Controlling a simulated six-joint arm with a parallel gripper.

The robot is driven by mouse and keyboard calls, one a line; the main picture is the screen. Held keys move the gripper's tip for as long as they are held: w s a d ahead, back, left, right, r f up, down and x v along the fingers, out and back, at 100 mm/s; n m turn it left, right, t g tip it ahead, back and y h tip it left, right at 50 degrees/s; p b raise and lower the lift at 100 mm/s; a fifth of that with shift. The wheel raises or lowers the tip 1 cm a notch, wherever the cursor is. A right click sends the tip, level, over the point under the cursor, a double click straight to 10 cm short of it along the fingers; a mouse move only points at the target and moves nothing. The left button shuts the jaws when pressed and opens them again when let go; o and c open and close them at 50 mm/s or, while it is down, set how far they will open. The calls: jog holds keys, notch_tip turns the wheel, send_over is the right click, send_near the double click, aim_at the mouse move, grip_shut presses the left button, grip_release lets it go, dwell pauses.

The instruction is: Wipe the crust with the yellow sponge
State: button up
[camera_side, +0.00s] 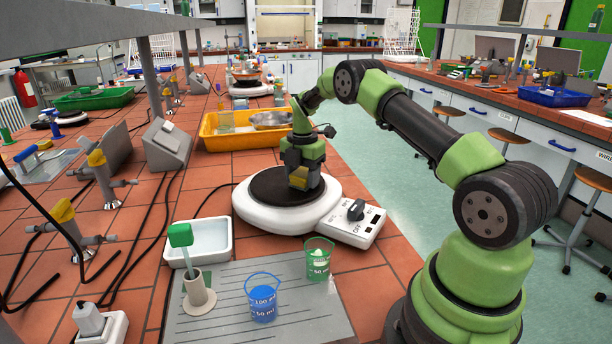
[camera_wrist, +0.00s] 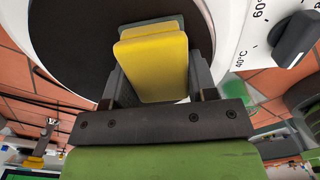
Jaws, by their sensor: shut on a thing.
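My gripper (camera_wrist: 155,80) is shut on the yellow sponge (camera_wrist: 152,66), which has a grey-green layer at its far edge. In the side view the sponge (camera_side: 297,197) is low under my gripper (camera_side: 302,180), over the dark round plate (camera_side: 270,184) of the white hotplate (camera_side: 262,214). It looks at or very near the plate's surface; I cannot tell if it touches. The plate also fills much of the wrist view (camera_wrist: 75,50). I cannot make out a crust on the visible part of the plate; the sponge and gripper hide part of it.
The hotplate's control box with a dark knob (camera_side: 355,210) is at its right. A white tray (camera_side: 198,242), a green beaker (camera_side: 319,260) and a blue beaker (camera_side: 262,298) stand in front. A yellow tub (camera_side: 222,142) is behind. A grey mat (camera_side: 225,325) lies nearest.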

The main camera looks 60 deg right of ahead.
aim_at(277, 188)
jog(key=shift+w+a, duration=2.2)
jog(key=shift+a, duration=0.05)
notch_tip(277, 188, up, 8)
